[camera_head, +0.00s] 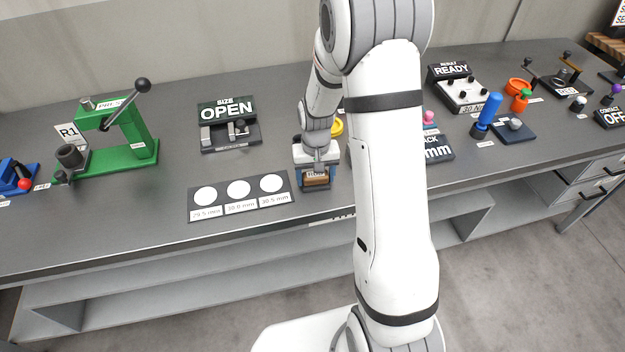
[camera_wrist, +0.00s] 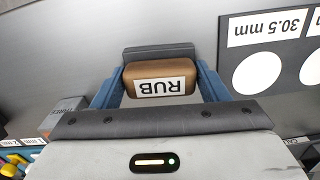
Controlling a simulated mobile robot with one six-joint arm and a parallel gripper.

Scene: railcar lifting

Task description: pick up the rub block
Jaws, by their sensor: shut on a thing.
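The rub block is a brown block with a white "RUB" label. In the wrist view the rub block (camera_wrist: 145,74) sits between the two blue fingers of my gripper (camera_wrist: 158,84), with its label upside down. In the head view the rub block (camera_head: 315,181) shows small between the fingertips of my gripper (camera_head: 316,177), near the front edge of the bench. My gripper is shut on the block. A dark grey piece shows just behind the block in the wrist view. I cannot tell whether the block touches the bench.
A dark card with white circles (camera_head: 240,196) lies left of my gripper. A "SIZE OPEN" device (camera_head: 229,125) and a green press (camera_head: 118,135) stand farther left. Blue-handled tool (camera_head: 487,115) and a "READY" box (camera_head: 458,90) stand right. My arm hides part of the bench (camera_head: 170,208).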

